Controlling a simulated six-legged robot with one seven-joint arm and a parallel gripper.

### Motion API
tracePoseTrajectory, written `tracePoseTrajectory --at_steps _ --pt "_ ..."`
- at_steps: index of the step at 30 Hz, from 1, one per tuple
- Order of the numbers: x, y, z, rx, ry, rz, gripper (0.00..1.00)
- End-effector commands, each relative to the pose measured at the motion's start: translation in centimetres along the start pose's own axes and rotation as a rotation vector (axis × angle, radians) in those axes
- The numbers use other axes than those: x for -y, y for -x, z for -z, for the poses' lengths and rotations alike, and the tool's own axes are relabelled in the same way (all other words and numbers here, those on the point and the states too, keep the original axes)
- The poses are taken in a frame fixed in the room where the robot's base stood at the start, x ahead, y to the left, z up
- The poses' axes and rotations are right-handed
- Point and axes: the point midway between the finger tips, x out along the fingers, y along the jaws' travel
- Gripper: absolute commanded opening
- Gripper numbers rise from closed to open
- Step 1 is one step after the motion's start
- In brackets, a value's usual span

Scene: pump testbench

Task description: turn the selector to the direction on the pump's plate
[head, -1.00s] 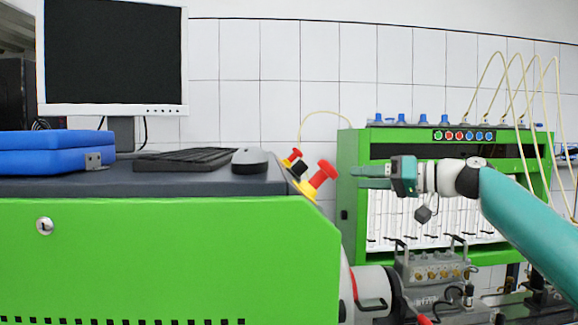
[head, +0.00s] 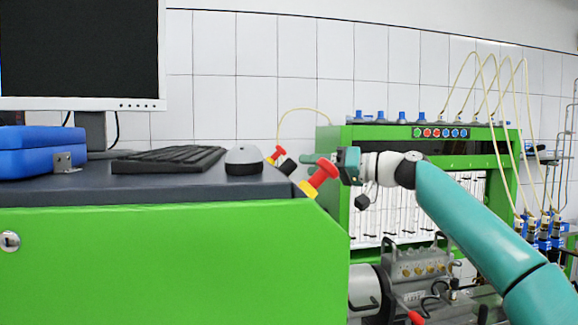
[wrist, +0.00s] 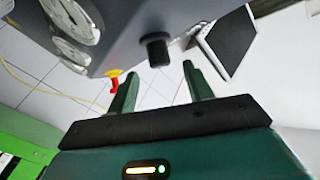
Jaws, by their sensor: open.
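A black cylindrical knob, which looks like the selector (wrist: 155,50), sticks out of a dark grey panel in the wrist view. My gripper (wrist: 161,85) is open and empty, with its two fingers on either side below the knob in the picture; I see no contact. In the head view my gripper (head: 340,160) is beside the sloped end of the green bench, just right of a red button. A small dark knob (head: 288,166) shows there between two red buttons. I cannot read any direction plate, and no pointer mark on the knob is visible.
Red buttons on yellow bases (head: 322,174) sit at the bench's sloped end. The wrist view shows round gauges (wrist: 72,14) beside the knob and the monitor (wrist: 228,42). A mouse (head: 244,160), keyboard (head: 168,160) and blue case (head: 38,150) lie on the bench top. A green rack stands behind.

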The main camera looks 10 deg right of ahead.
Motion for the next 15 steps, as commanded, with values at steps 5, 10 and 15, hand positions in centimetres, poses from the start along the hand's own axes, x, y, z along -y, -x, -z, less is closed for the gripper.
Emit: tracePoseTrajectory --at_steps 5,10,15 --pt "0.1 -3.6 -0.1 0.002 0.000 0.003 0.51" --pt "0.0 -5.7 0.0 0.000 0.000 0.002 0.51" --pt "-0.1 -6.5 0.0 0.000 0.001 -0.001 0.51"
